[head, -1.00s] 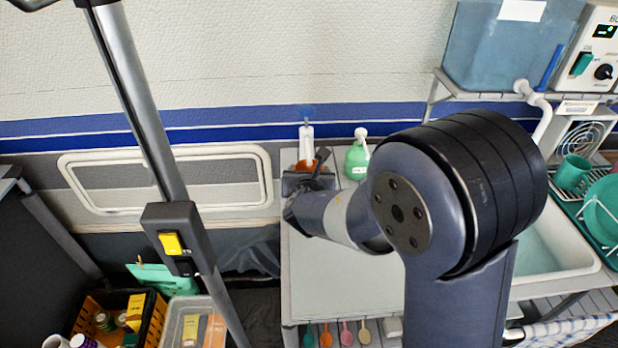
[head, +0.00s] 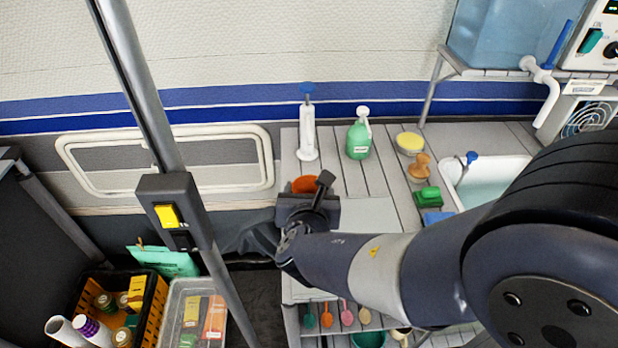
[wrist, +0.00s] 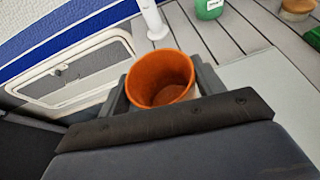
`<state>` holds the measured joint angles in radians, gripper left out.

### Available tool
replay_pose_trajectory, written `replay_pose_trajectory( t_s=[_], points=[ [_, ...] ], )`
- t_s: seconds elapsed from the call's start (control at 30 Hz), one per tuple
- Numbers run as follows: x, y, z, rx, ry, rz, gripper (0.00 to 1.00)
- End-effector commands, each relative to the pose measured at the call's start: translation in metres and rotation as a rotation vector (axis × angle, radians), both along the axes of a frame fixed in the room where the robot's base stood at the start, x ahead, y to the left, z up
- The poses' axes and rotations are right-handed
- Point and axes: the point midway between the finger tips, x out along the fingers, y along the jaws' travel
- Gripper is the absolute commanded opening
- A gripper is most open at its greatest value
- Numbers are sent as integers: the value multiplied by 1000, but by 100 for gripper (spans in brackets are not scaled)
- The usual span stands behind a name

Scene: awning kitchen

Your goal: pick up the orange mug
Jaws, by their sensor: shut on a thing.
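The orange mug (wrist: 160,78) is between the jaws of my gripper (wrist: 165,92) in the wrist view, its open rim facing up toward the camera. The mug looks empty inside. My gripper is shut on it, and the gripper body hides the mug's lower part. In the head view only the orange rim of the mug (head: 305,184) shows just beyond my gripper (head: 308,195), near the left end of the slatted counter (head: 350,183). I cannot tell whether the mug's base touches the counter.
Sponges, a brush (head: 419,165) and the sink (head: 490,180) lie to the right. A crate (head: 150,325) and a clear bin (head: 178,310) sit low at left.

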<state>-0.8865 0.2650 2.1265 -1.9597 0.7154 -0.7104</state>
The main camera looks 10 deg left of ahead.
Motion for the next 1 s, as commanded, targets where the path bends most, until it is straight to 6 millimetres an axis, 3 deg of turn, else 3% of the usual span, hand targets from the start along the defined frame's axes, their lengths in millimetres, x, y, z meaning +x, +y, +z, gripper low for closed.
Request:
replay_pose_trajectory(
  t_s=[0.4, 1.0],
  points=[
    [-38, -5, 1, 0, -1, 3, 39],
    [-51, -9, 0, 0, -1, 0, 39]
  ],
)
